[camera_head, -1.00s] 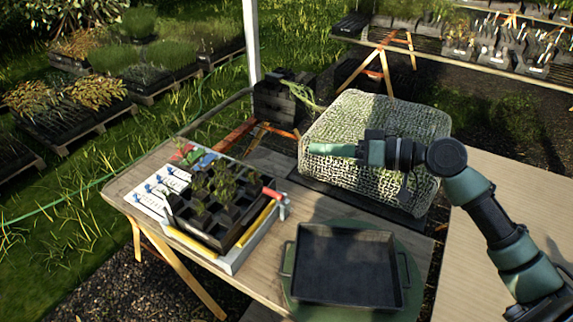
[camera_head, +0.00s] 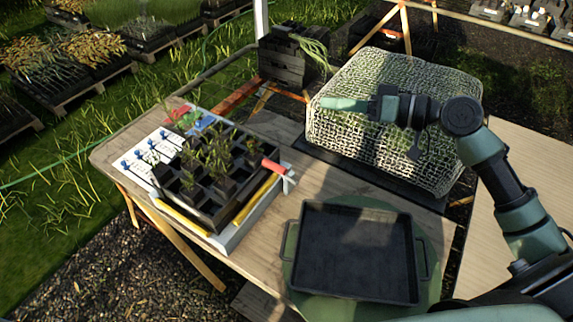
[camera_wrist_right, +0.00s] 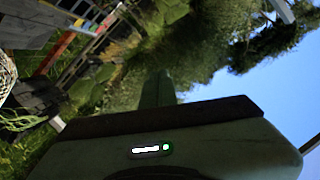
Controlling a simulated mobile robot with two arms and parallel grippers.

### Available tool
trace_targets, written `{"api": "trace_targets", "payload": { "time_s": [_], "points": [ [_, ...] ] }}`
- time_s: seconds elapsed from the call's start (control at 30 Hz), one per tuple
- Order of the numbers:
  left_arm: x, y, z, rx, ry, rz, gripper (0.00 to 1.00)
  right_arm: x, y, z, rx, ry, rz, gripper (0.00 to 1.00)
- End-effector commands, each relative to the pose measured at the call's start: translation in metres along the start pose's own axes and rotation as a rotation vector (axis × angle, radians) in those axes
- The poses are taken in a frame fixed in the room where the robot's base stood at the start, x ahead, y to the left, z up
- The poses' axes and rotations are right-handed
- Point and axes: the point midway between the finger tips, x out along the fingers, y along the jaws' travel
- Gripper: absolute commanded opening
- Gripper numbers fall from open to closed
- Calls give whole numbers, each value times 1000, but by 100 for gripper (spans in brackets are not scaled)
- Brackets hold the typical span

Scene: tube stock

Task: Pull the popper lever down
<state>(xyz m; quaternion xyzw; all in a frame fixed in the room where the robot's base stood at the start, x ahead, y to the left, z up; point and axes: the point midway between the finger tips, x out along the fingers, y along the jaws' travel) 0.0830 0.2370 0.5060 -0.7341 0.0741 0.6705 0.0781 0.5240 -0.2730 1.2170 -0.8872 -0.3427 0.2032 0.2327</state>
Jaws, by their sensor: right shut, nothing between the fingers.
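The popper (camera_head: 232,235) is a pale, low frame on the wooden table, left of the middle in the head view. A black cell tray (camera_head: 206,207) with green seedlings sits on it, beside yellow strips. A red handle (camera_head: 271,166), which looks like the popper lever, sticks out at its right corner above a grey bracket. It looks roughly level. My right gripper (camera_head: 332,104) is shut and empty, pointing left in front of the mesh-covered block, up and right of the red handle and apart from it. The right wrist view shows its green finger (camera_wrist_right: 158,90) but no popper. My left gripper is not in view.
A mesh-covered block (camera_head: 395,105) on a dark mat stands behind the right gripper. A black two-handled tray (camera_head: 357,252) lies on a green round mat in front. Black crates (camera_head: 291,58) stand beyond the table. Bare wood (camera_head: 262,235) lies between popper and tray.

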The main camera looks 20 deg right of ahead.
Motion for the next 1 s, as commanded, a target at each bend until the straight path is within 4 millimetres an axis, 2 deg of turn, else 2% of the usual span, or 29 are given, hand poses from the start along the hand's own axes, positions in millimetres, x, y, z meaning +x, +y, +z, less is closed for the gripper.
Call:
{"api": "trace_targets", "payload": {
  "time_s": [0.03,0.17,0.4,0.6,0.77,0.87,1.0],
  "points": [
    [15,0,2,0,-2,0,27,3,9,12,0,0,0,0],
    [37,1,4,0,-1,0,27,8,21,30,0,0,0,0],
    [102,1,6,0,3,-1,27,21,57,83,0,0,0,0],
    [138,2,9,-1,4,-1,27,28,77,111,0,0,0,0],
    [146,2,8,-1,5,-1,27,30,81,118,0,0,0,0],
    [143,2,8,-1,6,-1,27,34,80,116,0,2,-1,0],
    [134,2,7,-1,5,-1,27,50,78,113,1,2,-2,0]
  ]
}}
